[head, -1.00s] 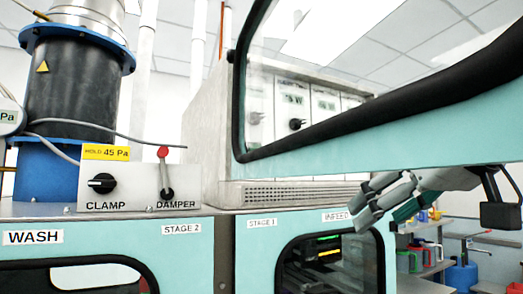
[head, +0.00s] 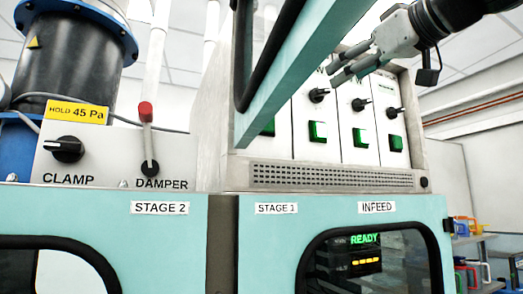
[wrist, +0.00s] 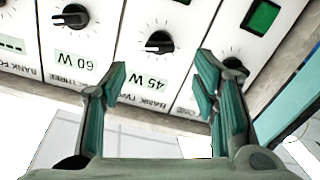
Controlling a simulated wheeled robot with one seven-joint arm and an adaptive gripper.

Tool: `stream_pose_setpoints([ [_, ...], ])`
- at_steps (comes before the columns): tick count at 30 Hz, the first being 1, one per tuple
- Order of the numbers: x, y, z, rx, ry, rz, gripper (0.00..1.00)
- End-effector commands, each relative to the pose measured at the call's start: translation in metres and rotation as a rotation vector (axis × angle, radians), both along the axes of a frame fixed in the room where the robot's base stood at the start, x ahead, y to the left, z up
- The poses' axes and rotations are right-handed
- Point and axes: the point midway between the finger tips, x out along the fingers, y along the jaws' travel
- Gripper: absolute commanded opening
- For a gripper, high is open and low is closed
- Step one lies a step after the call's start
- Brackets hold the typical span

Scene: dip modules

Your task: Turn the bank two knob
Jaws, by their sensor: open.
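The bank two knob (wrist: 159,42) is black, on a white panel labelled 45 W and BANK TWO, upside down in the wrist view. In the head view it is the second panel's knob (head: 319,95), above a lit green switch (head: 317,131). My gripper (head: 338,68) is open, just above and in front of that knob. In the wrist view its two teal-padded fingers (wrist: 160,82) stand apart, and the knob lies between and beyond their tips. I see no contact with the knob.
The bank three knob (wrist: 71,17) and bank one knob (wrist: 235,66) flank it closely. A raised teal-framed cover (head: 290,65) slants across the panels, close to my gripper. A clamp knob (head: 64,149) and red-tipped damper lever (head: 147,135) stand at the left.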

Motion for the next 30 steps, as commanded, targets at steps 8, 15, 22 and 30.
stream_pose_setpoints([
  [8, 0.050, 0.016, 0.001, -0.001, 0.002, 0.000, 0.55],
  [15, 0.075, 0.024, 0.000, 0.000, 0.001, 0.000, 0.55],
  [22, 0.080, 0.026, 0.000, 0.000, 0.000, 0.000, 0.55],
  [30, 0.080, 0.026, 0.000, 0.000, 0.000, 0.000, 0.27],
])
